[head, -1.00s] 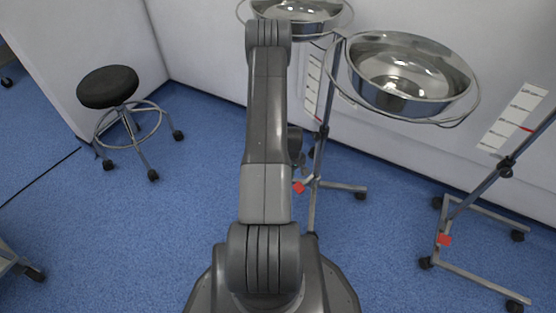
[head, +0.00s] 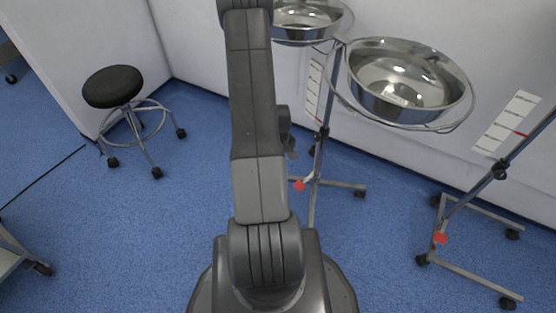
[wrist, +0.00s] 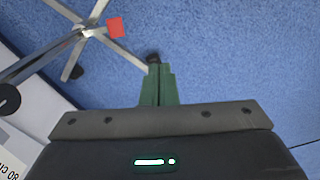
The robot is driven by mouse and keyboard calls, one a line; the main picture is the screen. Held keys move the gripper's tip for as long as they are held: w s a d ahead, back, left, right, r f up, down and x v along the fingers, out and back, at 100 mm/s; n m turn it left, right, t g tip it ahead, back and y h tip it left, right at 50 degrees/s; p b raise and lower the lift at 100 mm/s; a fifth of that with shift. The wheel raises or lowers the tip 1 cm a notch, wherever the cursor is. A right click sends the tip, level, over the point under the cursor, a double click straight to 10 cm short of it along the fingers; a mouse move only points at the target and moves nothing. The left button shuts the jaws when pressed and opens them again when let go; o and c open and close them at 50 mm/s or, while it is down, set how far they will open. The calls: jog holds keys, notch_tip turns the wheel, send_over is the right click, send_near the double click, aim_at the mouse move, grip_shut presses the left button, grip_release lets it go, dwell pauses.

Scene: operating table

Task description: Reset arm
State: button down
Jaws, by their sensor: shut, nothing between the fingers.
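My gripper (wrist: 159,72) shows in the wrist view. Its green fingers are together, with nothing between them. Beyond the fingers lie the blue floor and the base of a metal stand. In the head view my grey arm rises up the middle of the picture and leaves it at the top edge, so the gripper is out of sight there.
A wheeled metal stand (head: 316,184) holds two steel bowls, one at right (head: 405,78) and one behind (head: 303,18). Another stand (head: 440,225) is at far right. A black stool (head: 113,87) stands left by the white walls. Open blue floor (head: 110,240) lies at left.

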jog(key=w+d+f+b, duration=0.2)
jog(key=d+f, duration=0.1)
jog(key=f, duration=0.5)
jog(key=w+d+f+b, duration=0.1)
jog(key=d+f+b, duration=0.1)
jog(key=f, duration=0.6)
jog(key=shift+w+d+f+b, duration=0.2)
jog(key=shift+w+d+b, duration=0.15)
jog(key=shift+d, duration=0.3)
